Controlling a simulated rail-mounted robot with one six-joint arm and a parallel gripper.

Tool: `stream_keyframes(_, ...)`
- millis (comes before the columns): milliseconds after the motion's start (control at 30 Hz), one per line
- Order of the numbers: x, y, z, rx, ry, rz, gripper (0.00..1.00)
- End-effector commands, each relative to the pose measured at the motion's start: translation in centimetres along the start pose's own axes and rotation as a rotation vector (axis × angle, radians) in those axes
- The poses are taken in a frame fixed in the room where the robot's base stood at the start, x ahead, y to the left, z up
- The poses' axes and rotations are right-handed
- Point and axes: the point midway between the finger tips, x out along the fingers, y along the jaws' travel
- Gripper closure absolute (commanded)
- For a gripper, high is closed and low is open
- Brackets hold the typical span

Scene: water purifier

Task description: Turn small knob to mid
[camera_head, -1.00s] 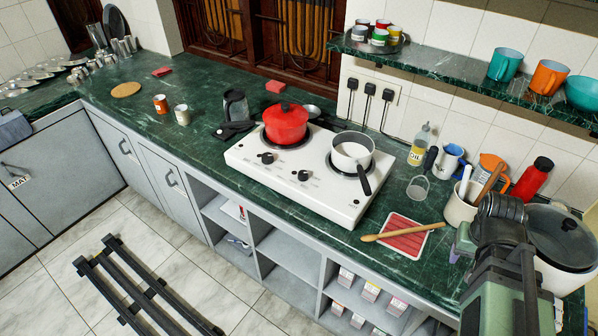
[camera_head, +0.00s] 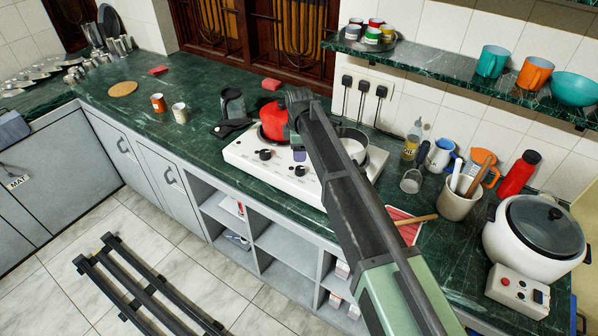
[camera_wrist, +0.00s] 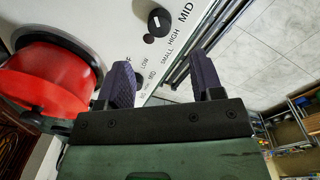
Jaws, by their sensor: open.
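The white stove (camera_head: 240,150) has two black knobs on its front, a left knob (camera_head: 265,154) and a right knob (camera_head: 300,170). In the wrist view, one black knob (camera_wrist: 158,21) with a pale pointer shows near the top, beside printed words including MID, HIGH and SMALL. Another dark knob-like part shows beside the left finger and is partly hidden. My gripper (camera_wrist: 160,66) is open, its two dark fingers apart over the stove's white panel, holding nothing. I cannot tell whether a finger touches a knob. In the head view my arm crosses the stove's right side.
A red pot (camera_head: 273,118) sits on the left burner, close to my gripper's left side in the wrist view (camera_wrist: 45,80). A rice cooker (camera_head: 540,235) stands at right.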

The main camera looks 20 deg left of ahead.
Motion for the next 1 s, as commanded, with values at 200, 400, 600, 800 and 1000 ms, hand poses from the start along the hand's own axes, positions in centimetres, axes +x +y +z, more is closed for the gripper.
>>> stream_keyframes(200,6.5,-0.1,0.1,0.002,0.000,0.000,0.40)
stream_keyframes(400,9.0,0.0,0.1,0.002,0.000,0.000,0.40)
stream_keyframes(600,8.7,0.0,0.1,0.002,-0.001,0.000,0.40)
stream_keyframes(800,8.7,0.0,0.1,0.003,-0.001,0.001,0.61)
stream_keyframes(1000,8.7,0.0,0.1,0.003,-0.001,0.001,0.89)
